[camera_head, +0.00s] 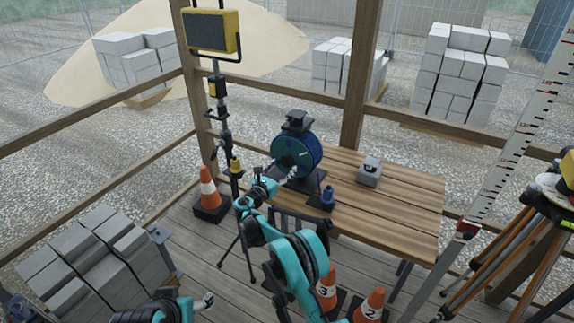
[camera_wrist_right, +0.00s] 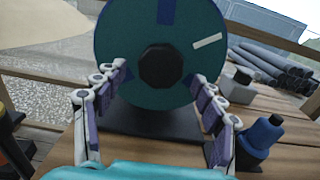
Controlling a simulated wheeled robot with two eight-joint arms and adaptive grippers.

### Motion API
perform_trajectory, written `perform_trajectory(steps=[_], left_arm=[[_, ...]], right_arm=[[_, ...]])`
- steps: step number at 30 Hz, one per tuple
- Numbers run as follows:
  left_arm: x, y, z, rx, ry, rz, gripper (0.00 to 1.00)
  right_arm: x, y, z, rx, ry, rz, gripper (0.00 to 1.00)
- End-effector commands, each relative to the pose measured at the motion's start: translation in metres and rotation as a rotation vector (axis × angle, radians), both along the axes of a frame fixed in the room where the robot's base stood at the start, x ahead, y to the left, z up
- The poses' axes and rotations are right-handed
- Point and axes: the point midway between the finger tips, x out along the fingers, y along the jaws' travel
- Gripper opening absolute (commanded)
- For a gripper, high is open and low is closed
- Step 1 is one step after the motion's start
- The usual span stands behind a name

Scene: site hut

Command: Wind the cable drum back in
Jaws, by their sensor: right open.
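My right gripper (camera_head: 268,176) is at the drum's left side. In the wrist view its two fingers (camera_wrist_right: 160,88) are spread apart in front of the lower face, with nothing between them. I cannot tell whether they touch it. My left gripper (camera_head: 203,303) is low at the bottom left, far from the drum; its jaws are unclear.
The wooden table (camera_head: 400,205) also holds a blue bottle-like object (camera_head: 327,198) right of the drum and a grey block (camera_head: 369,173). A lamp stand (camera_head: 224,130) and traffic cone (camera_head: 208,187) stand left. Numbered cones (camera_head: 370,305) are below the table. A tripod (camera_head: 510,240) stands right.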

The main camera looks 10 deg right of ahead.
Motion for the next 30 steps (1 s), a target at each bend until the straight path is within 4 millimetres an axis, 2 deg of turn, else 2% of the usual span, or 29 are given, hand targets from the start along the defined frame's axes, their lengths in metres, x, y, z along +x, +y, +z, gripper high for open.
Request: perform_trajectory(steps=[7, 17, 20, 25, 26, 30], left_arm=[[0.0, 0.0, -0.01, 0.0, -0.001, 0.001, 0.7], [0.001, 0.0, -0.01, 0.0, -0.001, 0.001, 0.7], [0.001, 0.0, -0.01, 0.0, -0.001, 0.001, 0.7], [0.001, 0.0, -0.01, 0.0, -0.002, 0.001, 0.7], [0.001, 0.0, -0.01, 0.0, -0.002, 0.001, 0.7], [0.001, 0.0, -0.01, 0.0, -0.002, 0.001, 0.7]], right_arm=[[0.026, -0.02, -0.001, 0.002, 0.0, -0.001, 0.7], [0.031, -0.023, 0.001, 0.002, 0.0, 0.0, 0.7], [0.031, -0.023, 0.001, 0.002, 0.0, 0.0, 0.48], [0.031, -0.023, 0.001, 0.003, -0.001, 0.0, 0.04], [0.031, -0.023, 0.001, 0.002, 0.0, 0.0, 0.0], [0.029, -0.023, 0.001, -0.002, 0.003, 0.0, 0.0]])
